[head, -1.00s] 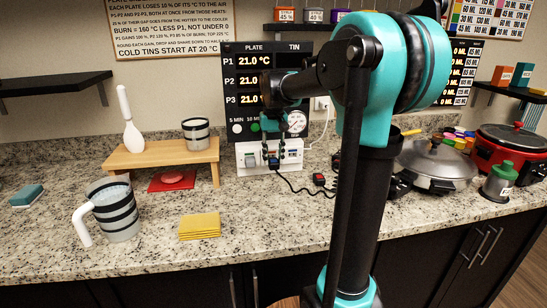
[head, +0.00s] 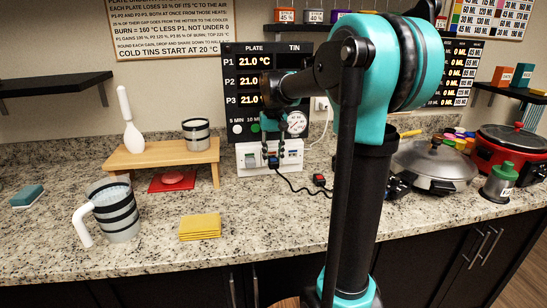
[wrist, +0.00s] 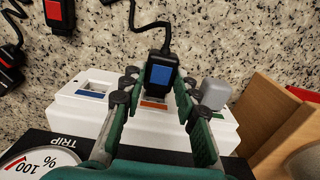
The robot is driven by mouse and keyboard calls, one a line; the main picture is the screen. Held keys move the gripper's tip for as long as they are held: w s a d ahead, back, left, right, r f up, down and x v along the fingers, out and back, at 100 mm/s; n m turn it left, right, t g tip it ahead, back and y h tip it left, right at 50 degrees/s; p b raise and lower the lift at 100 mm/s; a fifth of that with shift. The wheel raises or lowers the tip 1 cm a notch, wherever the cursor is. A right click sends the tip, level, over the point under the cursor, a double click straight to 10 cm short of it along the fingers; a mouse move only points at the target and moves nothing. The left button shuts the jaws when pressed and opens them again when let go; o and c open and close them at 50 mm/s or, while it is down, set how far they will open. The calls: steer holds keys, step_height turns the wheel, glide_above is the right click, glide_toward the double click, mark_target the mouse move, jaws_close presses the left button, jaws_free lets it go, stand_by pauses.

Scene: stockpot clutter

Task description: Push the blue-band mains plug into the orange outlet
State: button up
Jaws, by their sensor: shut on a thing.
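The blue-band mains plug (wrist: 161,72) is black with a blue face, and its cord trails away from the block. My gripper (wrist: 158,84) is shut on it, one finger on each side. In the head view, my gripper (head: 272,150) holds the plug (head: 273,162) at the front of the white outlet block (head: 249,160). The orange outlet's label (wrist: 154,105) shows just beyond the plug in the wrist view, in line with it. The socket holes and plug pins are hidden, so I cannot tell how deep the plug sits.
A blue-marked outlet (wrist: 92,90) is beside the orange one; a grey plug (wrist: 215,94) stands at the green-marked one. A red-marked plug (wrist: 60,14) lies on the counter. A wooden stand (head: 160,153) is left of the block. A lidded pot (head: 435,165) stands right.

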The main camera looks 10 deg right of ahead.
steer(key=shift+w, duration=0.6)
steer(key=o, duration=1.2)
